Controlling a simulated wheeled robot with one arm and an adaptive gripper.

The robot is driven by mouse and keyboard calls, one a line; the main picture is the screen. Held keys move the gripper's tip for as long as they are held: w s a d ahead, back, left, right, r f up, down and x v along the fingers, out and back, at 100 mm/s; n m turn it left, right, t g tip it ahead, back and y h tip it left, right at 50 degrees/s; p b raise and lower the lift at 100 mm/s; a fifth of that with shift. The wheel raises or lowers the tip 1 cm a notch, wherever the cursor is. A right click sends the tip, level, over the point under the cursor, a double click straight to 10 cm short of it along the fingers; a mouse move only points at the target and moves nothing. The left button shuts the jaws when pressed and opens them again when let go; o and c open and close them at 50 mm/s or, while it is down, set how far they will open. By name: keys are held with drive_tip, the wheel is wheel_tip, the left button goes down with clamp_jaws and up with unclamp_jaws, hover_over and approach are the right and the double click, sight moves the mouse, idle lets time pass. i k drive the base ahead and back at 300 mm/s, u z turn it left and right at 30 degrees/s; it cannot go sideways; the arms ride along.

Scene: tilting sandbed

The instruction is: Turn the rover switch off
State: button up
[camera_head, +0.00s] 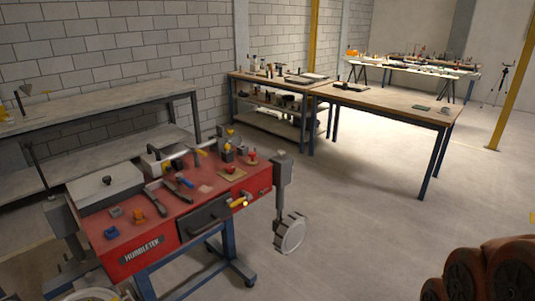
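I cannot pick out a switch labelled for a rover. A red bench unit (150,243) with lettering on its front stands at the lower left on blue legs. On its top are a blue knob-like part (111,233), an orange part (139,215), a red-topped control (230,169) and another small red control (252,157). A yellow handle-like part (238,203) sticks out at its front right. These parts are too small to tell whether any is a switch or how it is set. My gripper is not in view.
A grey workbench (100,100) stands along the brick wall behind. A wooden table (395,99) stands at the back right, beside a shelved bench (268,107). A brown-red ridged object (490,272) fills the lower right corner. The floor (370,220) between is clear.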

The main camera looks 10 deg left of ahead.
sight(231, 168)
drive_tip(key=i, duration=1)
drive_tip(key=u, duration=1.1)
drive_tip(key=i, duration=0.9)
drive_tip(key=u, duration=0.9)
